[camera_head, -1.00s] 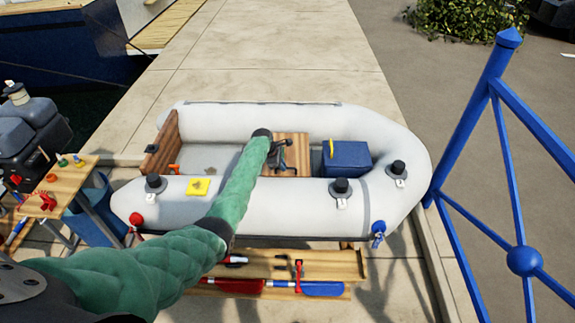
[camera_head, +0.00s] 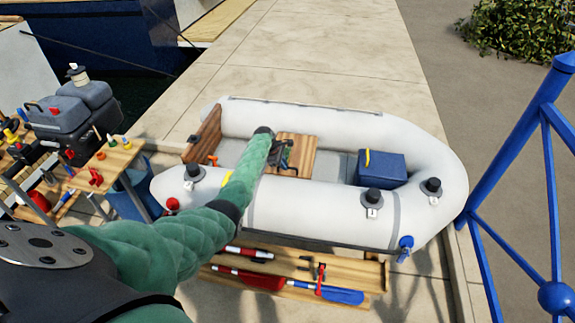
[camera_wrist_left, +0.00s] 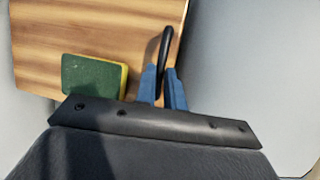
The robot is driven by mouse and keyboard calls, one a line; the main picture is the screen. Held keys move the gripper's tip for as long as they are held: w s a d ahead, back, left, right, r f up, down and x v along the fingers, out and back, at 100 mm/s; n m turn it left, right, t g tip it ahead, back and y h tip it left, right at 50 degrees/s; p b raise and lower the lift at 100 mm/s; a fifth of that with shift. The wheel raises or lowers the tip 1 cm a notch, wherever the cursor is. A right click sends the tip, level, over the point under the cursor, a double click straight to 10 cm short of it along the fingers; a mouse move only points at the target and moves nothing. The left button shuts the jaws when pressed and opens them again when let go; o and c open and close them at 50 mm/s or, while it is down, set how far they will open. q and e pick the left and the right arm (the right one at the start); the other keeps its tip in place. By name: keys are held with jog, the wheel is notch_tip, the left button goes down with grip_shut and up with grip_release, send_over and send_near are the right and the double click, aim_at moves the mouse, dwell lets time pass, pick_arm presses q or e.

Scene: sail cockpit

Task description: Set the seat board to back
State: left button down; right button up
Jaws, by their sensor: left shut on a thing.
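The wooden seat board (camera_head: 299,152) lies across the inside of the grey inflatable boat (camera_head: 300,212), between the wooden transom (camera_head: 204,136) at the left and a blue box at the right. My left gripper (camera_head: 281,152) is at the board's left part. In the left wrist view, the blue fingertips (camera_wrist_left: 165,85) are shut on a thin black part (camera_wrist_left: 165,48) at the edge of the seat board (camera_wrist_left: 100,28). My arm hides part of the near tube and floor. My right gripper is not in view.
The blue box (camera_head: 381,169) stands in the boat, with a gap between it and the board. A green and yellow block (camera_wrist_left: 95,76) shows near the fingers. A wooden bench (camera_head: 350,275) holds paddles. A blue railing (camera_head: 515,145) stands at the right.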

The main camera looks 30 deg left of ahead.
pick_arm(q)
jog(key=shift+a, duration=0.25)
jog(key=c, duration=1.5)
grip_release()
jog(key=shift+s+a, duration=0.1)
jog(key=shift+a, duration=0.05)
jog(key=shift+r, duration=0.1)
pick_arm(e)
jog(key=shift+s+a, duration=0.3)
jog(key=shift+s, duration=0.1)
pick_arm(q)
jog(key=shift+r, duration=0.2)
jog(key=b+v, duration=0.1)
jog(key=v, duration=0.6)
jog(key=shift+s+b, duration=0.15)
jog(key=shift+b, duration=0.15)
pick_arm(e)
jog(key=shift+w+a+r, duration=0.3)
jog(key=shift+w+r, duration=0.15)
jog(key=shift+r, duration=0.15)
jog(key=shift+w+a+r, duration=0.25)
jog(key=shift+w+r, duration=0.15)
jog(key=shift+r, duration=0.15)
pick_arm(q)
jog(key=shift+a, duration=0.1)
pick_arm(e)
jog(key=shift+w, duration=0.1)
